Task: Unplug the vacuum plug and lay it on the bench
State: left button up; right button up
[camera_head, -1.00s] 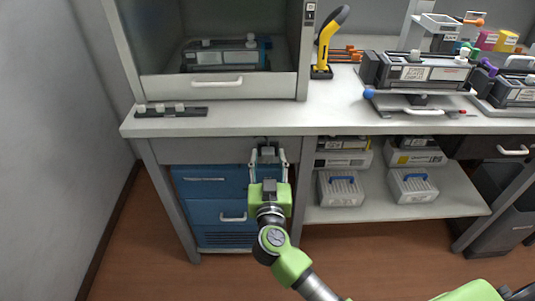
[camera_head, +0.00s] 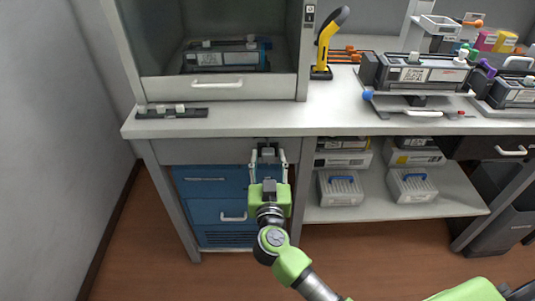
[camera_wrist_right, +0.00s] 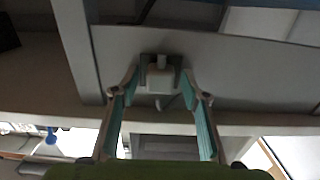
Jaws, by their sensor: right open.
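The vacuum plug (camera_wrist_right: 159,77) is a small pale block in a grey socket (camera_wrist_right: 175,61) on the underside or front of the bench (camera_head: 240,121), seen in the right wrist view. A short pale stub or cord end hangs below it. In the head view the plug is hard to make out, as it is small and close under the bench edge. My right gripper (camera_head: 267,158) is open, in front of the blue drawers. In the right wrist view its fingers (camera_wrist_right: 159,84) stand on both sides of the plug; I cannot tell whether they touch it. My left gripper is not in view.
A grey cabinet (camera_head: 219,87) with a cartridge inside stands on the bench. A narrow strip (camera_head: 172,112), a yellow-black tool (camera_head: 326,45) and a cartridge on a stand (camera_head: 428,73) are also there. The bench front between strip and stand is clear. Blue drawers (camera_head: 205,182) stand below.

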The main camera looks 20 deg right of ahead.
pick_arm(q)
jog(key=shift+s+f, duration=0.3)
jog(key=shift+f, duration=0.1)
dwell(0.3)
pick_arm(e)
grip_shut()
